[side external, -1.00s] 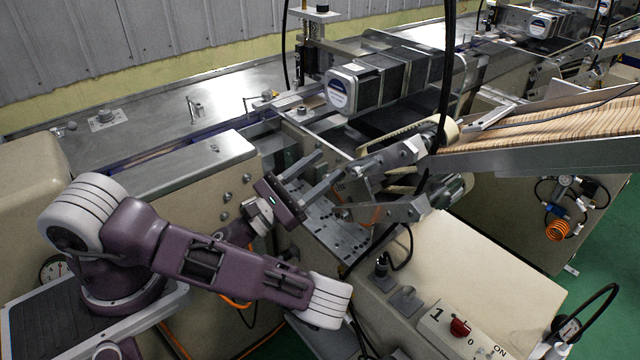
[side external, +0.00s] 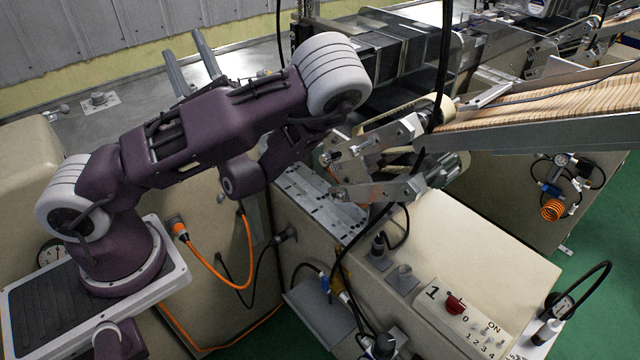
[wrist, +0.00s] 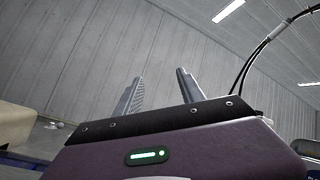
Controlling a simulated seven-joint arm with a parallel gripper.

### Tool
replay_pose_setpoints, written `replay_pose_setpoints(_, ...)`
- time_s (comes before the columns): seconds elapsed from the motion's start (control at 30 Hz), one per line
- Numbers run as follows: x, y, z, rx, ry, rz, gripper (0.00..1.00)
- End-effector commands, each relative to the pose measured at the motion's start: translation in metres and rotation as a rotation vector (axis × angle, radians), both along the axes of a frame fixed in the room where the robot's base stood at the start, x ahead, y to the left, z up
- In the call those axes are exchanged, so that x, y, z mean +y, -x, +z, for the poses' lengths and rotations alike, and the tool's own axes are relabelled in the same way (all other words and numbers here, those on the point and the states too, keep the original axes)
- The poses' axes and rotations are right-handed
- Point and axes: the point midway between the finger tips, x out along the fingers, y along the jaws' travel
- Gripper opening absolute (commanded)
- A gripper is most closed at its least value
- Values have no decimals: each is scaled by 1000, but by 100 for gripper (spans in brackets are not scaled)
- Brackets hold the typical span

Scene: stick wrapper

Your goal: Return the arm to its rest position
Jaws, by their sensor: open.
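My gripper (side external: 184,44) shows in the side view behind my raised arm, at the upper left. Its two grey fingers point up, apart from each other, with nothing between them. The gripper's body is hidden behind my purple arm links. In the wrist view my gripper (wrist: 160,76) is open and empty, its fingers pointing toward the grey ribbed wall (wrist: 75,65). No object touches the fingers.
The wrapping machine (side external: 400,60) lies behind and right of my arm. A ramp of wooden sticks (side external: 560,98) slopes at the right. A metal linkage (side external: 375,150) and a hanging black cable (side external: 446,60) are close to my elbow. A control box (side external: 465,315) stands front right.

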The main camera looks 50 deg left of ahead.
Motion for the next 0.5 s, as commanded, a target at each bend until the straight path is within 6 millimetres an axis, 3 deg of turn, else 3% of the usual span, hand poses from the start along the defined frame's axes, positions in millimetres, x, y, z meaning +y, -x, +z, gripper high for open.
replay_pose_setpoints(0.03, 13, 37, -2, -113, 140, 147, 46)
replay_pose_setpoints(0.1, 18, 85, -20, -249, 357, 343, 46)
replay_pose_setpoints(0.17, 11, 118, -41, -361, 560, 481, 46)
replay_pose_setpoints(0.23, -9, 143, -67, -490, 816, 600, 46)
replay_pose_setpoints(0.3, -38, 153, -90, -616, 1083, 669, 46)
replay_pose_setpoints(0.37, -68, 150, -103, -725, 1318, 681, 46)
replay_pose_setpoints(0.43, -104, 138, -106, -850, 1587, 636, 46)
replay_pose_setpoints(0.5, -137, 120, -98, -964, 1828, 532, 46)
